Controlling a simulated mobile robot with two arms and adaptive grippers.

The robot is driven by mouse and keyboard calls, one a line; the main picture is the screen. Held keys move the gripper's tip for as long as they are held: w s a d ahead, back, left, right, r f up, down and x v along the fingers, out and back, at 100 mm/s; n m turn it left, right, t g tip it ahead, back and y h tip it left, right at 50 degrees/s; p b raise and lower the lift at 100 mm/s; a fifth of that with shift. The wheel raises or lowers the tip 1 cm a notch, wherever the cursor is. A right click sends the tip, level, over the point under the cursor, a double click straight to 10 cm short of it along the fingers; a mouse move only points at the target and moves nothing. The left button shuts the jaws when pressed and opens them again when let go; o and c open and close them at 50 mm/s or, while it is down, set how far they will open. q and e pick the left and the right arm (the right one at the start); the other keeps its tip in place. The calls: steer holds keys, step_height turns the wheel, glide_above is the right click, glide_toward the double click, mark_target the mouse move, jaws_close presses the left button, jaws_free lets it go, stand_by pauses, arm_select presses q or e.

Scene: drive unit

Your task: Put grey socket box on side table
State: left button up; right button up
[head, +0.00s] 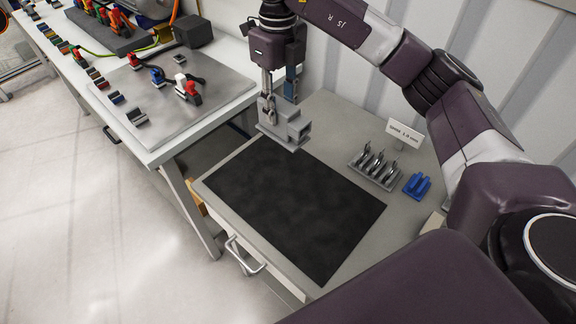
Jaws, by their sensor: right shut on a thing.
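The grey socket box (297,133) is a small light-grey block with an opening in its right part. It is at the back left corner of the side table (323,112), just behind the black mat. My right gripper (269,116) points down and is shut on the box's left part. I cannot tell whether the box's underside touches the tabletop or hangs slightly above it. My left gripper is not in view.
The black mat (290,205) is empty. A grey holder with several metal pieces (375,168), a blue rack (417,186) and a white label sign (404,134) stand at the right. A white workbench (160,140) with connectors is at the left, across a gap.

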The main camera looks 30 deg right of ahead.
mark_target(281, 137)
steer(key=f, duration=0.1)
steer(key=s+a+f, duration=0.1)
steer(key=s+f, duration=0.1)
steer(key=f, duration=0.1)
steer(key=shift+a, duration=0.2)
steer(key=f+p, duration=0.1)
steer(key=f, duration=0.3)
steer(key=shift+d, duration=0.2)
steer(key=f, duration=0.3)
steer(key=f+p, duration=0.1)
steer(key=f, duration=0.2)
steer(key=f+p, duration=0.1)
steer(key=f, duration=0.3)
steer(key=shift+w+d+f, duration=0.1)
steer(key=shift+w, duration=0.2)
steer(key=shift+f+p, duration=0.25)
steer(key=shift+p, duration=0.05)
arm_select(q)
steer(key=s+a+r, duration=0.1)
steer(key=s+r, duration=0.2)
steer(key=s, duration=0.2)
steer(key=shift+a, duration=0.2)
